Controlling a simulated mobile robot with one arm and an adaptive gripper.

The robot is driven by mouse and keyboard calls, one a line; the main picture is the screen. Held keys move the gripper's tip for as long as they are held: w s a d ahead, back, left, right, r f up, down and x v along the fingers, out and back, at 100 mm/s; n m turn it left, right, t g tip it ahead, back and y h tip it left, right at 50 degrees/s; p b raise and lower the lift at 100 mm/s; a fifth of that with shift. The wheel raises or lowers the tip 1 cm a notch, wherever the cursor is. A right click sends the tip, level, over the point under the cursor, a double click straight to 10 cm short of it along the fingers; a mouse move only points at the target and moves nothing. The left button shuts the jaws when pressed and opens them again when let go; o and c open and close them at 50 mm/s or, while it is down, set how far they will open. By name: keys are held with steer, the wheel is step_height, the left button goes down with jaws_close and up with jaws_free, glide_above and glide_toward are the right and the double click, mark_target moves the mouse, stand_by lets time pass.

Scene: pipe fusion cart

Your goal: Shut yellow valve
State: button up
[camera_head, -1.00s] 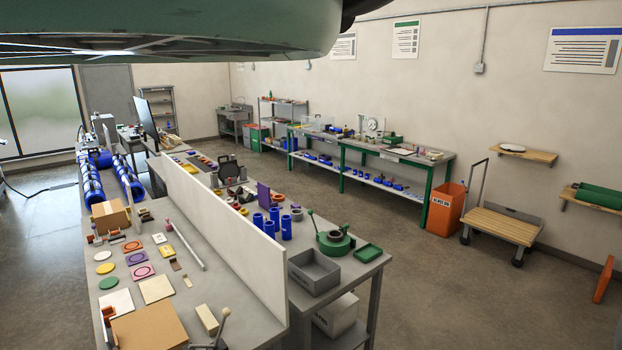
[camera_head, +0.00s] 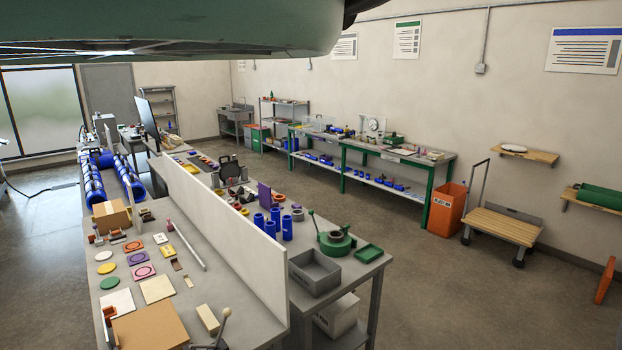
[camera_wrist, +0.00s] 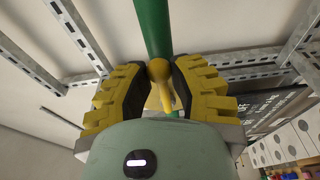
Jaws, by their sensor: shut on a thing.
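In the wrist view, the yellow valve (camera_wrist: 161,82) sits on a vertical green pipe (camera_wrist: 153,28). It has a rounded hub with a narrow lever pointing down in the picture. My gripper (camera_wrist: 159,72) has its two yellow-and-black fingers on either side of the valve and is shut on it. The exact contact points are hard to see. The head view does not show the valve or the fingers.
In the wrist view, grey slotted metal rails (camera_wrist: 80,36) run near the pipe, and a dark sign (camera_wrist: 265,110) is at right. In the head view, a workbench (camera_head: 190,262) with a white divider (camera_head: 228,236) stands at left. Open floor (camera_head: 440,290) lies at right.

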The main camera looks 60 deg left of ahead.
jaws_close()
steer(key=f+b, duration=0.1)
steer(key=b, duration=0.2)
steer(key=shift+m, duration=0.4)
steer(key=shift+w+f+m+b, duration=0.1)
steer(key=shift+f+m+b, duration=0.35)
steer(key=shift+b, duration=0.7)
steer(key=shift+r+m, duration=0.2)
steer(key=shift+m, duration=0.05)
steer(key=shift+b, duration=0.3)
steer(key=f+b, duration=0.1)
steer(key=b, duration=0.1)
steer(key=shift+w+m+b, duration=0.1)
steer(key=shift+m+b, duration=0.2)
steer(key=shift+m, duration=0.1)
steer(key=shift+w+f+m+h+b, duration=0.25)
steer(key=shift+m+b, duration=0.45)
steer(key=shift+b, duration=1.1)
steer(key=shift+s, duration=0.1)
